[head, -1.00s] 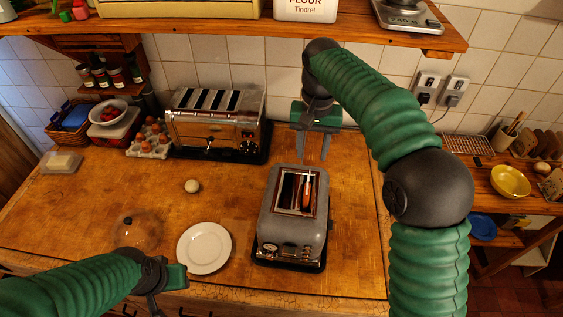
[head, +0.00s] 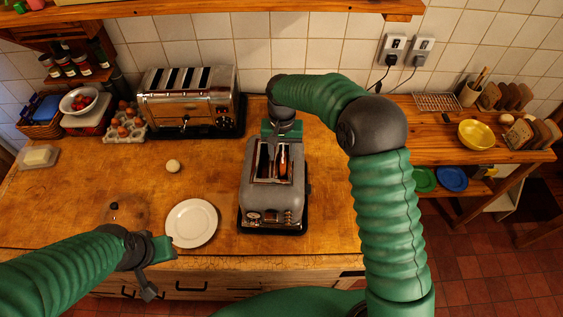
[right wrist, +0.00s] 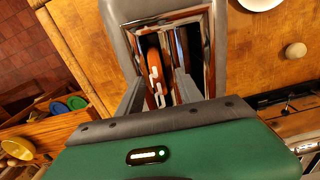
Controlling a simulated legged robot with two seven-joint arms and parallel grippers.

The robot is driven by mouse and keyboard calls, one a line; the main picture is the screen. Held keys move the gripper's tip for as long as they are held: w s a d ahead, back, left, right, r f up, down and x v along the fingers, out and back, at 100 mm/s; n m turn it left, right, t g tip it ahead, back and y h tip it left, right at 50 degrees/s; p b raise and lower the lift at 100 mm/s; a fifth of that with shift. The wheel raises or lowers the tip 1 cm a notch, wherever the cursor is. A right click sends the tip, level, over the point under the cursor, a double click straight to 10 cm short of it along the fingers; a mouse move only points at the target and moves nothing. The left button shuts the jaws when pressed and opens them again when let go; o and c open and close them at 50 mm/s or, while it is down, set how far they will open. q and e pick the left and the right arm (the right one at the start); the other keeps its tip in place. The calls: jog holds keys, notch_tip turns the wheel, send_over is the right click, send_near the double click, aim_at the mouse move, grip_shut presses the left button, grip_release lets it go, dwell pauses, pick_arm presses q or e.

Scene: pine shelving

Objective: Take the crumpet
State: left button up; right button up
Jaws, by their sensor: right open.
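The crumpet (head: 283,161) is a brown-orange round standing on edge in the right-hand slot of the grey toaster (head: 270,192). In the right wrist view the crumpet (right wrist: 153,62) shows edge-on in the slot of the toaster (right wrist: 222,50). My right gripper (head: 281,141) is above the back of the toaster. In the right wrist view its open fingers (right wrist: 158,78) are either side of the crumpet's line; I cannot tell if they touch it. My left gripper (head: 150,262) hangs at the front left of the counter, by the plate; its jaw opening is unclear.
A pale round thing (head: 173,166) lies behind. A larger chrome toaster (head: 188,103) and egg tray (head: 126,126) stand at the back.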

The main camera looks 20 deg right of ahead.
jog(key=shift+w+d+f, duration=0.1)
jog(key=shift+d+f, duration=0.3)
jog(key=shift+f, duration=0.05)
jog(key=shift+c, duration=0.2)
jog(key=shift+w, duration=0.1)
jog(key=c, duration=0.5)
jog(key=shift+a+r, duration=0.1)
jog(key=shift+a, duration=0.15)
grip_shut()
jog(key=shift+a, duration=0.1)
jog(key=shift+d, duration=0.25)
jog(key=shift+a, duration=0.1)
